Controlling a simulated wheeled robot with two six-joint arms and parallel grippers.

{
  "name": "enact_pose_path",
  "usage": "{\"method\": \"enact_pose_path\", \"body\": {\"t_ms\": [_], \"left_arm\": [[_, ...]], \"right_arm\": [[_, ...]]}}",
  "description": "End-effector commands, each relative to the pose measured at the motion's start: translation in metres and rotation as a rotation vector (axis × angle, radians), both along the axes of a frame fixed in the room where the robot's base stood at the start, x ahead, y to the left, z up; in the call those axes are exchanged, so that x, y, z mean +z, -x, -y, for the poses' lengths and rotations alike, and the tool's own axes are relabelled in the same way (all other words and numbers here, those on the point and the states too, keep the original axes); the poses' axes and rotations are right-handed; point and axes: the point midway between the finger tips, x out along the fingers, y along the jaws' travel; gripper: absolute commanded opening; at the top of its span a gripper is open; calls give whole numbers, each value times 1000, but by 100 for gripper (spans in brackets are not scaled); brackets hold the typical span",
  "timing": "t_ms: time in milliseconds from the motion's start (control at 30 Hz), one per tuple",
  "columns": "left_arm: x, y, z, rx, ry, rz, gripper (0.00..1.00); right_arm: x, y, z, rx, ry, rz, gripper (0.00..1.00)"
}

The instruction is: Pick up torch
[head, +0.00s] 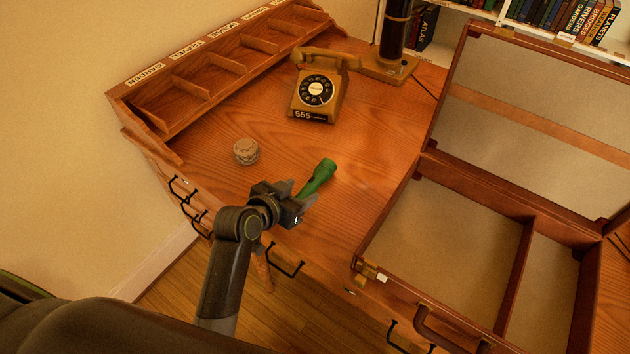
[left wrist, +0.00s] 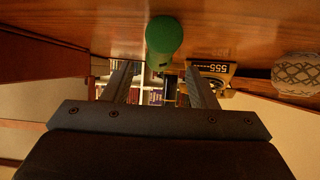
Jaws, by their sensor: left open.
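The torch (head: 318,178) is green and lies on the wooden desk, left of the open case. My left gripper (head: 300,205) is at the near end of the torch, and its fingers hide that end in the head view. In the left wrist view the torch (left wrist: 164,40) shows end-on, between and beyond the two open fingers (left wrist: 160,85). I cannot tell whether a finger touches it. My right gripper is in neither view.
An open wooden case (head: 410,205) takes up the right side. A small round patterned object (head: 246,151) stands left of the torch. A yellow telephone (head: 318,88), a lamp base (head: 385,66) and a labelled organiser (head: 190,85) stand farther back. Bare desk lies between telephone and torch.

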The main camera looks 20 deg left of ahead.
Motion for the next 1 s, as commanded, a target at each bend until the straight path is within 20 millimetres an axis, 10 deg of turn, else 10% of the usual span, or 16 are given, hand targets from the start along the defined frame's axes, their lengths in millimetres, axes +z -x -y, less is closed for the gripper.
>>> {"method": "enact_pose_path", "body": {"t_ms": [667,1000], "left_arm": [[-21,-38,14,1,0,0,53],[-21,-38,14,1,0,0,8]], "right_arm": [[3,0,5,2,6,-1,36],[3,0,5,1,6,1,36]]}}
